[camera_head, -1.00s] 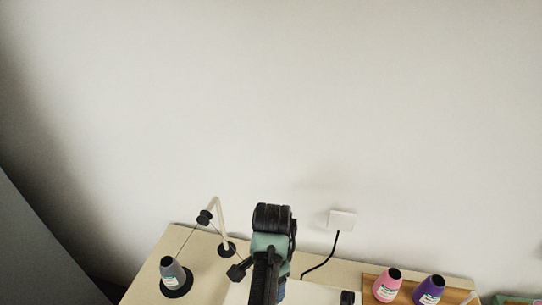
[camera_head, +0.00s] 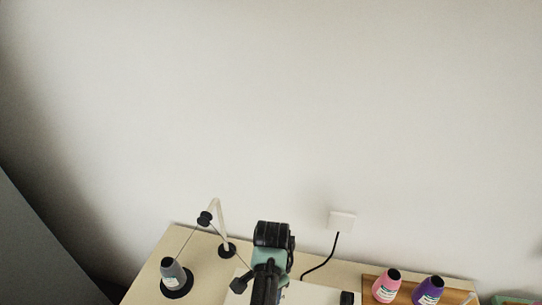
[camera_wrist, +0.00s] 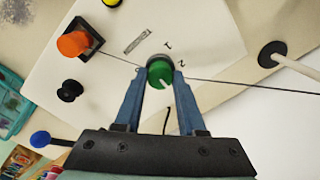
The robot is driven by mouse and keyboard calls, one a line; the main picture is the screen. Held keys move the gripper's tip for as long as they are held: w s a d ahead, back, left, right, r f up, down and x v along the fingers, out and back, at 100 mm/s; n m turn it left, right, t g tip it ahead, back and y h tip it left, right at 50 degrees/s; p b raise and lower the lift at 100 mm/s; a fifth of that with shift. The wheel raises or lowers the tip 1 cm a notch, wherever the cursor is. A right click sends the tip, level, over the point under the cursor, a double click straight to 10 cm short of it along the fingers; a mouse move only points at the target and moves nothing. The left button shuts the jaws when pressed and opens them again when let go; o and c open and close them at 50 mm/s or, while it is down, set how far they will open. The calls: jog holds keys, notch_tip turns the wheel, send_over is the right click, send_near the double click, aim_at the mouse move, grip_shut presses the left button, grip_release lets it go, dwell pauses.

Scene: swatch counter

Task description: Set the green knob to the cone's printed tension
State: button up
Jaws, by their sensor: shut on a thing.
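The green knob (camera_wrist: 160,72) shows in the wrist view on a white panel (camera_wrist: 110,97), with a pale pointer mark on its face and small printed marks beside it. My gripper (camera_wrist: 159,80) is shut on the knob, one blue finger on each side. In the head view my arm hides the knob. A grey thread cone (camera_head: 173,274) with a white label stands on a black round base at the left of the table. The print on its label is too small to read.
A thread runs from the cone through a curved guide post (camera_head: 217,222). An orange knob (camera_wrist: 73,44) and a black peg (camera_wrist: 69,90) stand on the panel. Pink (camera_head: 386,287) and purple (camera_head: 429,290) cones stand on a wooden board at right.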

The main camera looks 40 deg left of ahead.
grip_shut()
jog(key=n+p, duration=0.1)
jog(key=n, duration=0.4)
jog(key=shift+r+p, duration=0.1)
jog(key=shift+p, duration=0.2)
jog(key=n, duration=0.6)
jog(key=shift+w+n+p, duration=0.1)
jog(key=shift+n+p, duration=0.3)
jog(key=n, duration=1.2)
jog(key=shift+a, duration=0.1)
